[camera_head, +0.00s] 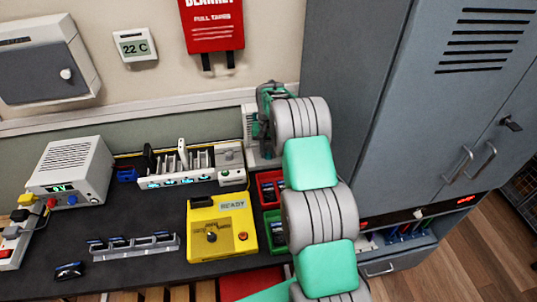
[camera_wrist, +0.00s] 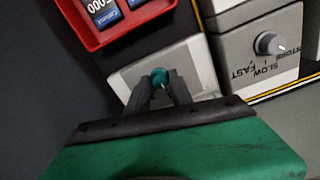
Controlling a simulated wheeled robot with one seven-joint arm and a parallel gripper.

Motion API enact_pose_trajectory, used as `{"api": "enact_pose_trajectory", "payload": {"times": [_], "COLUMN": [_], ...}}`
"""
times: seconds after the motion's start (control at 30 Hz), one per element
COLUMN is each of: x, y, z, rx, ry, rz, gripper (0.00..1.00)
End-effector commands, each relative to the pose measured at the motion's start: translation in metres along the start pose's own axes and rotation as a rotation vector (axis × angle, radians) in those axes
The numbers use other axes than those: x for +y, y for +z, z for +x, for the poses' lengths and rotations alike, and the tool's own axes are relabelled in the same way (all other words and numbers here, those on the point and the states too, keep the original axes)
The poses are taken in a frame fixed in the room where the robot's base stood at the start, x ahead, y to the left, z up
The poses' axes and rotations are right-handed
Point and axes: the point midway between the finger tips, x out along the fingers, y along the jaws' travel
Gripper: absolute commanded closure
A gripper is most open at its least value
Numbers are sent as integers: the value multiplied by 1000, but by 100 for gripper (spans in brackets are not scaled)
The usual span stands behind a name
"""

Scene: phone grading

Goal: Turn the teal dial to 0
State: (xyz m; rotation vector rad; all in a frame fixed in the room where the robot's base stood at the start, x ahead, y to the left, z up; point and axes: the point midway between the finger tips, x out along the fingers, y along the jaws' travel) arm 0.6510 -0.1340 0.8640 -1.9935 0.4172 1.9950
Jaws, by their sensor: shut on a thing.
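The teal dial (camera_wrist: 160,76) shows in the wrist view as a small round knob on a pale grey box (camera_wrist: 203,70). My gripper (camera_wrist: 163,86) is shut on the dial, with one dark finger on each side of it. The dial's pointer and any scale marks around it cannot be made out. In the head view the pale box (camera_head: 249,122) stands against the wall at the back of the bench. My gripper (camera_head: 266,100) is there beside it, mostly hidden by my arm, and the dial is hidden in this view.
A grey unit with a SLOW/FAST/STORE knob (camera_wrist: 270,43) stands close to the box. A red bin (camera_wrist: 92,38) with blue-labelled items is on its other side. In the head view, a yellow READY device (camera_head: 205,250) and a slotted rack (camera_head: 200,165) stand to the left.

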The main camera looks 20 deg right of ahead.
Motion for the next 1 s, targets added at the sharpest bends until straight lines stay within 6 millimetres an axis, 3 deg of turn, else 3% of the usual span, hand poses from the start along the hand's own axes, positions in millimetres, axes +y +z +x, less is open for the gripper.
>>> {"api": "enact_pose_trajectory", "payload": {"times": [0.6,1.0], "x": [0,0], "y": [0,0], "z": [2,0], "rx": [1,2], "ry": [0,0], "rz": [-486,-615], "gripper": [100,100]}}
